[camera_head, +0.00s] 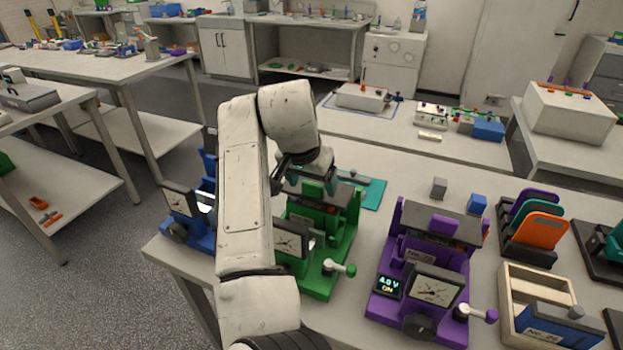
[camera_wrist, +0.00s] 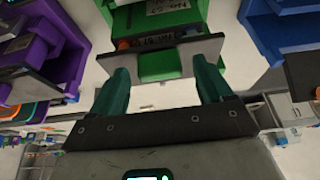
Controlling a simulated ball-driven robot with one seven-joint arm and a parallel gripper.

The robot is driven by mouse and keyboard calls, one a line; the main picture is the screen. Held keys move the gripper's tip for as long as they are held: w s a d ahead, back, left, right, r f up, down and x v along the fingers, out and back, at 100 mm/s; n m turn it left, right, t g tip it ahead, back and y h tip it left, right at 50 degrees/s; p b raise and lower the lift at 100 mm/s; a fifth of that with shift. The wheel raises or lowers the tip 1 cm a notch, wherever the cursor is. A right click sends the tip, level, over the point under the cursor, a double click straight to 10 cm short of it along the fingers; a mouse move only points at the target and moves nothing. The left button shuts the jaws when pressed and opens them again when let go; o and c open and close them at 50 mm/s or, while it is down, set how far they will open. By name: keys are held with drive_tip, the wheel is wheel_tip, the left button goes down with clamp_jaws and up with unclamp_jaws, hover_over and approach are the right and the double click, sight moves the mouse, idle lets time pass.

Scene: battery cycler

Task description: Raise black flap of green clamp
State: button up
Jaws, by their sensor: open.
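The green clamp (camera_head: 343,240) stands on the table in the middle of the head view, partly hidden behind my arm. Its black flap (camera_head: 343,196) lies across the top, with a green block on it. In the wrist view, the flap (camera_wrist: 185,57) is a dark plate with a green block (camera_wrist: 160,68) at its middle. My gripper (camera_head: 308,180) is open at the top of the clamp. In the wrist view, its two teal fingers (camera_wrist: 162,84) are spread at either side of the green block, with tips near the flap's edge. I cannot tell whether they touch it.
A blue clamp (camera_head: 180,205) stands left of the green one and a purple clamp (camera_head: 424,260) stands right. A teal mat (camera_head: 372,194) lies behind. A wooden box (camera_head: 510,305) and a rack with coloured plates (camera_head: 525,258) stand at the right.

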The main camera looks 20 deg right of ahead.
drive_tip(key=shift+c, duration=0.2)
clamp_jaws()
drive_tip(key=shift+d, duration=0.1)
idle(0.5)
